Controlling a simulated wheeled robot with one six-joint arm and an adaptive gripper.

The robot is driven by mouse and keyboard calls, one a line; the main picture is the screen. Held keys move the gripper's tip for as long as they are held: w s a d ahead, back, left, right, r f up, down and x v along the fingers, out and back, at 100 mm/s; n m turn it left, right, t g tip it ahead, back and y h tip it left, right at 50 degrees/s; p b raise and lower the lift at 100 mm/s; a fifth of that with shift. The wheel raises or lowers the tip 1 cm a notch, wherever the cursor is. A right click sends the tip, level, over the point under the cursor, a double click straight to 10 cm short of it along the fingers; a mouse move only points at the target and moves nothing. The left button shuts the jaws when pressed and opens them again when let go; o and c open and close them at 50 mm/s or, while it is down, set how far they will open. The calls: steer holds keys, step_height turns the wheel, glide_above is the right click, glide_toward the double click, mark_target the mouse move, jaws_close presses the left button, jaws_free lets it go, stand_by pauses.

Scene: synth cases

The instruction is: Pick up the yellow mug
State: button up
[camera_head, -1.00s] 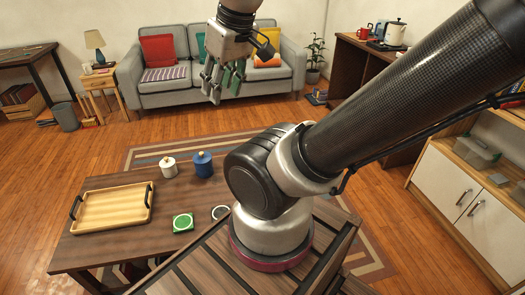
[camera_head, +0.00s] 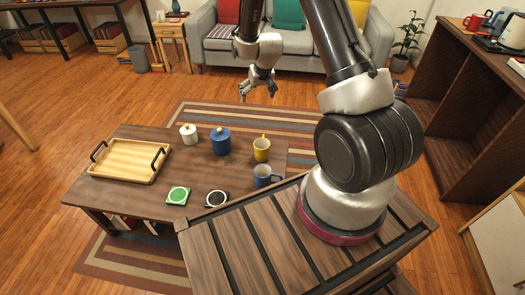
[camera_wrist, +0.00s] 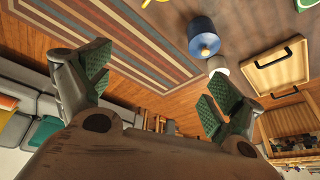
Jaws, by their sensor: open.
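The yellow mug (camera_head: 262,150) stands upright on the dark wooden coffee table (camera_head: 150,202), right of the blue canister (camera_head: 221,142) and behind the blue-grey mug (camera_head: 264,178) in the head view. My gripper (camera_head: 258,91) is high beyond the table's far edge, in front of the sofa, clear of the mug. In the wrist view my gripper (camera_wrist: 155,80) has its two green-padded fingers wide apart with nothing between them.
A white canister (camera_head: 188,135) stands near the blue one. A wooden tray (camera_head: 130,160) lies on the table's left. The sofa (camera_head: 285,40) is behind; a wooden shelf (camera_head: 470,80) stands at right.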

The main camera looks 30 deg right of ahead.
step_height(320, 180, down, 13)
glide_toward(262, 147)
steer(key=shift+m+h, duration=0.3)
steer(key=shift+h, duration=0.1)
steer(key=f, duration=0.2)
steer(key=a+f, duration=0.1)
steer(key=f, duration=0.1)
steer(key=w+f, duration=0.1)
steer(key=f, duration=0.1)
steer(key=shift+w+a+f, duration=0.1)
steer(key=shift+a+f, duration=0.1)
steer(key=shift+f, duration=0.15)
steer(key=shift+w+f, duration=0.2)
steer(key=shift+f, duration=0.2)
steer(key=c, duration=1.3)
